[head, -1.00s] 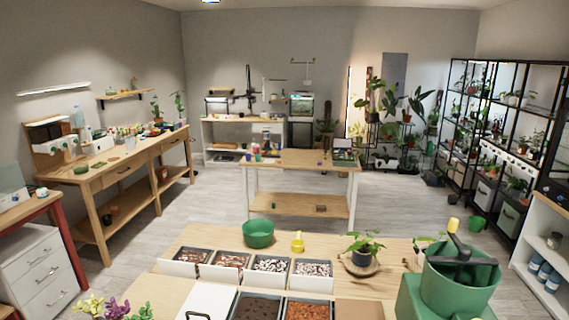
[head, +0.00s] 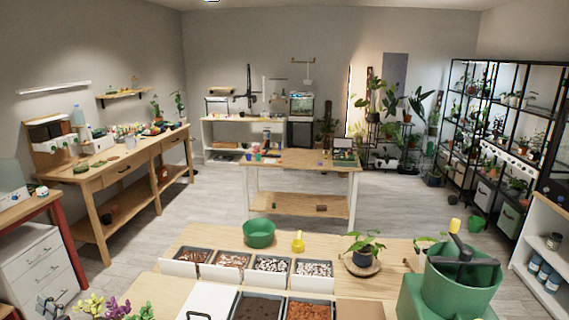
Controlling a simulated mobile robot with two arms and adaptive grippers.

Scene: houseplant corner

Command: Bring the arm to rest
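My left gripper (head: 50,307) shows only as a small grey part at the bottom left edge, in front of the white drawer unit and left of the flowers. Most of it is cut off by the frame, and I cannot tell whether its fingers are open or shut. I see nothing held in it. My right gripper is not in view.
The near wooden table (head: 215,238) bears a green bowl (head: 259,234), a yellow cup (head: 298,242), several trays of substrate, a potted plant (head: 364,248) and a large green container (head: 462,285). A white drawer unit (head: 35,268) stands left.

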